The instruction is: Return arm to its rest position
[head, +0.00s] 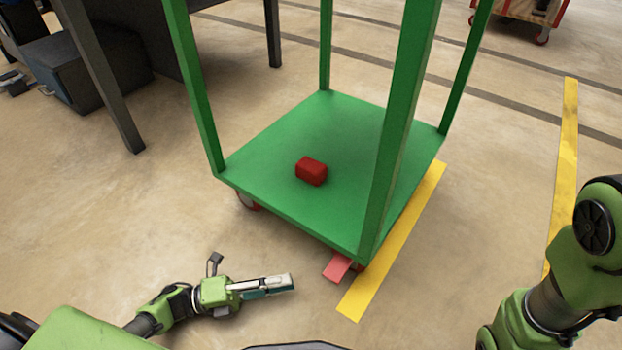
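My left gripper (272,286) is low in the head view, left of centre, pointing right. It is seen from the side, so the gap between its fingers cannot be made out, and nothing shows in it. It is in front of the green cart and apart from it in the picture. My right arm (560,275) is bent at the right edge, and its gripper is out of view.
A green cart (270,150) with tall posts stands ahead, with a small red block (311,171) on its deck. A dark table (105,85) is at the upper left. Yellow tape (395,240) marks the floor. Open floor (100,220) lies at the left.

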